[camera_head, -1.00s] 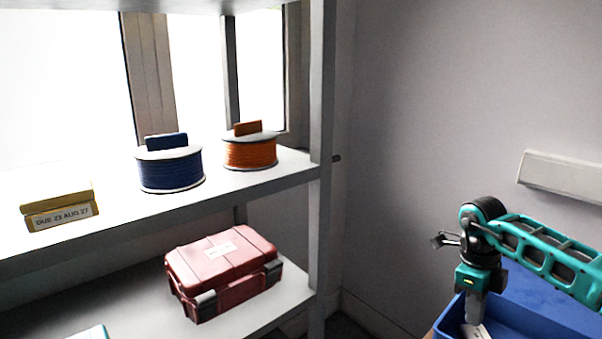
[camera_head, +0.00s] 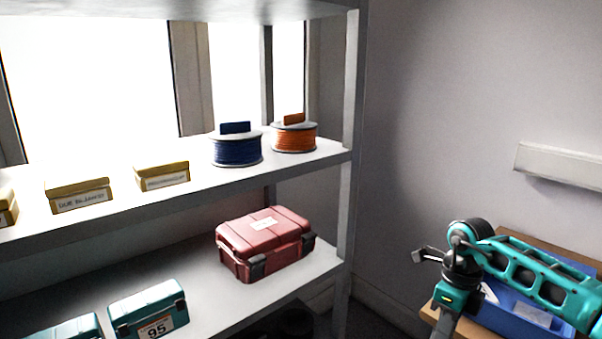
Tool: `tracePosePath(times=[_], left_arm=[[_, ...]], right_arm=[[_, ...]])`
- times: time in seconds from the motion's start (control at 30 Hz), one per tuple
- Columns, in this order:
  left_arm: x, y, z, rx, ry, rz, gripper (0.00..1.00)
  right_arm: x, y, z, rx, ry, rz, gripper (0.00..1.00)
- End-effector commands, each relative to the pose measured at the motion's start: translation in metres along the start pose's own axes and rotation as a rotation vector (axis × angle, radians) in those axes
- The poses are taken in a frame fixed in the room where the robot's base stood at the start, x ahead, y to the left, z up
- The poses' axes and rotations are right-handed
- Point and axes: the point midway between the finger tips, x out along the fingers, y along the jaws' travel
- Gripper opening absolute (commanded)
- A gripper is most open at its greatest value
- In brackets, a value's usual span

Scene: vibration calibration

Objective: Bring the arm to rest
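My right arm (camera_head: 535,285), teal with dark inserts, comes in from the right edge. It bends down at a dark joint near the lower right of the head view. My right gripper (camera_head: 444,326) hangs below that joint as a grey part pointing down, cut off by the bottom edge. Its fingertips are hidden, so its opening cannot be told. It appears in front of the left side of a blue crate (camera_head: 510,322); whether it touches anything cannot be seen. My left gripper is out of view.
The crate stands on a wooden table (camera_head: 520,244) by the wall. A grey shelf (camera_head: 345,190) at left holds blue (camera_head: 236,150) and orange (camera_head: 294,138) spools, yellow boxes (camera_head: 162,176), a red case (camera_head: 265,243) and teal boxes (camera_head: 148,309). Floor lies between shelf and table.

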Motion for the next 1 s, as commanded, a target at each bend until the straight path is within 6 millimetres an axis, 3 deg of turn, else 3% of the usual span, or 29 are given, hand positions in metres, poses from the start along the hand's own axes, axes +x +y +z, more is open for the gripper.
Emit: tracePosePath(times=[0.1, 0.23, 0.3, 0.4, 0.5, 0.63, 0.77, 0.87, 1.0], left_arm=[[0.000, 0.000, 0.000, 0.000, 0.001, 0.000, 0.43], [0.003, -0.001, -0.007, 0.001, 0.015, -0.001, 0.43], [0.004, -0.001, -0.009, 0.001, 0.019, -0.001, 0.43], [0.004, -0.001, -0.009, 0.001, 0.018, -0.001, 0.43], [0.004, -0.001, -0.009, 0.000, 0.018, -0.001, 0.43], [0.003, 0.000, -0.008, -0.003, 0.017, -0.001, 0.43], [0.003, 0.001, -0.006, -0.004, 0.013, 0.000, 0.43], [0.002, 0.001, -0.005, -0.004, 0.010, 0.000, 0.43], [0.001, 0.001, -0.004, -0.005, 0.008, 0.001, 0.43]], right_arm=[[0.036, 0.058, 0.034, -0.024, -0.161, 0.184, 0.00], [0.059, 0.138, 0.072, 0.013, -0.380, 0.458, 0.00], [0.059, 0.181, 0.090, 0.082, -0.512, 0.637, 0.00], [0.046, 0.228, 0.109, 0.240, -0.687, 0.891, 0.00], [0.028, 0.251, 0.120, 0.460, -0.832, 1.135, 0.00], [0.012, 0.247, 0.119, 0.835, -0.973, 1.414, 0.00], [0.020, 0.219, 0.099, 1.292, -1.045, 1.633, 0.00], [0.046, 0.194, 0.070, 1.691, -1.045, 1.748, 0.00], [0.100, 0.174, 0.013, 2.261, -0.962, 1.814, 0.00]])
